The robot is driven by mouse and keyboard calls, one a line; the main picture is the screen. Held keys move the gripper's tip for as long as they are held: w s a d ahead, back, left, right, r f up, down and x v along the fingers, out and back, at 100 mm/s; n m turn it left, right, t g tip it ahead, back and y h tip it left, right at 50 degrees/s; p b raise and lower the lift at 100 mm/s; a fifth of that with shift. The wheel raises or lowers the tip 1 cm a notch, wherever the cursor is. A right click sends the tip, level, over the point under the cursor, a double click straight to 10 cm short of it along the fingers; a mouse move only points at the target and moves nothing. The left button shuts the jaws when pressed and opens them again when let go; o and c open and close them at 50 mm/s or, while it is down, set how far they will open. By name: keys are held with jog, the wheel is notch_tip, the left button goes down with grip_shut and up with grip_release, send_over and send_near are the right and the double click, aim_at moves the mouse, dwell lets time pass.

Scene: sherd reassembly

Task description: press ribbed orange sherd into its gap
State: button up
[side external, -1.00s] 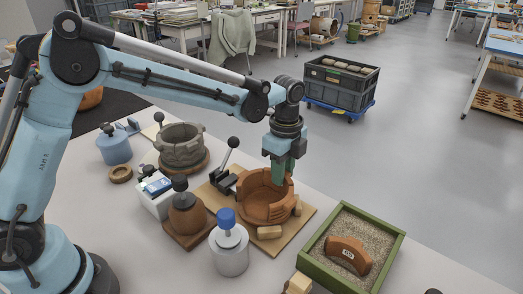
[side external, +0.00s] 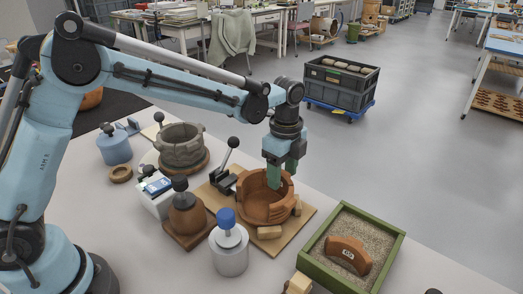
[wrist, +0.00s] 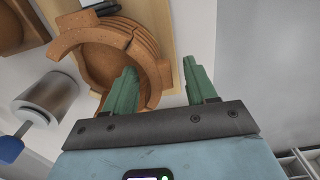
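The orange bowl (side external: 262,210) stands on a wooden board (side external: 305,222). Its wall is ribbed on the right side, and this ribbed orange sherd (wrist: 148,45) sits in line with the wall; I cannot make out the seams around it. My gripper (side external: 282,178) is over the far right rim with green fingers apart. In the wrist view my gripper (wrist: 160,80) has one finger over the bowl's inside and the other outside the wall, with nothing clamped between them. The bowl's far wall is partly hidden by the fingers in the side view.
A sand tray (side external: 394,243) with a green rim holds a curved, labelled orange sherd (side external: 348,255). A black clamp (side external: 224,180) stands at the board's left. A grey cylinder with a blue knob (side external: 229,250) and a grey pot (side external: 181,148) stand nearby.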

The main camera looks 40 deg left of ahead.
notch_tip(320, 180, up, 12)
dwell(0.8)
dwell(0.3)
notch_tip(320, 180, down, 12)
dwell(0.7)
jog(key=shift+r, duration=0.1)
